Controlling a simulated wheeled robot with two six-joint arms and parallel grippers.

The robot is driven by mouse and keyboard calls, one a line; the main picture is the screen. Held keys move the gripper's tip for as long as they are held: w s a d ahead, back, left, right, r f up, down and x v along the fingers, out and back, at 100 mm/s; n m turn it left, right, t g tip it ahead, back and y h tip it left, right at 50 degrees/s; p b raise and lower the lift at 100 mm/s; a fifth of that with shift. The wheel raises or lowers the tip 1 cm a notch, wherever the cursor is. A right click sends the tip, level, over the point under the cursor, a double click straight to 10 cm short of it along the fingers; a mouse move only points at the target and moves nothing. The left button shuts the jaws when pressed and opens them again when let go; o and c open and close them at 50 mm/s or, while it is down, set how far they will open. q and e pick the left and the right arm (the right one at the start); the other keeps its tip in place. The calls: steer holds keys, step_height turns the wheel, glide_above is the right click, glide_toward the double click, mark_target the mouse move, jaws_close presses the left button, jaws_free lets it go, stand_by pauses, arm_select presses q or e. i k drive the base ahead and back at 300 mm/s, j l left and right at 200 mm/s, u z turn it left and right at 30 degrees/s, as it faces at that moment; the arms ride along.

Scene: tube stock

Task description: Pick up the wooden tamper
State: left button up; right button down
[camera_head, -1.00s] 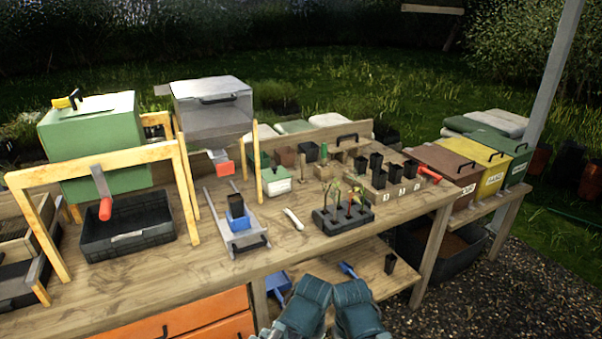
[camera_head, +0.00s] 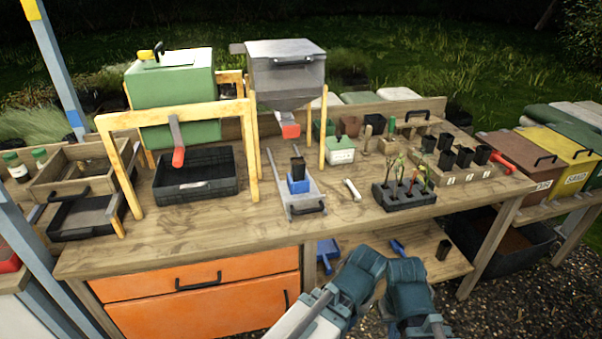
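A small upright wooden piece (camera_head: 367,138), which may be the wooden tamper, stands toward the back of the bench, right of the green-and-white box (camera_head: 340,150). It is too small to be sure. My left gripper (camera_head: 364,262) and my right gripper (camera_head: 405,268) are side by side in front of the bench's front edge, low in the view. Both are well apart from the wooden piece and seem to hold nothing. Their fingers are not clear enough to show whether they are open or shut.
The wooden bench (camera_head: 240,230) has bare room along its front. A seedling tray (camera_head: 405,203), a white tool (camera_head: 352,190) and a metal slide with a blue block (camera_head: 299,185) lie nearer. Black pots (camera_head: 464,157) stand right. A hopper (camera_head: 285,70) and black crate (camera_head: 195,178) are left.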

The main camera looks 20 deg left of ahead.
mark_target(365, 152)
steer(key=i+l, duration=0.25)
steer(key=i+l+u, duration=0.15)
steer(key=i+l, duration=0.15)
steer(key=l, duration=0.15)
steer(key=i+l, duration=0.25)
steer(key=l, duration=0.15)
steer(key=i+l+u, duration=0.15)
steer(key=l, duration=0.25)
steer(key=i, duration=0.1)
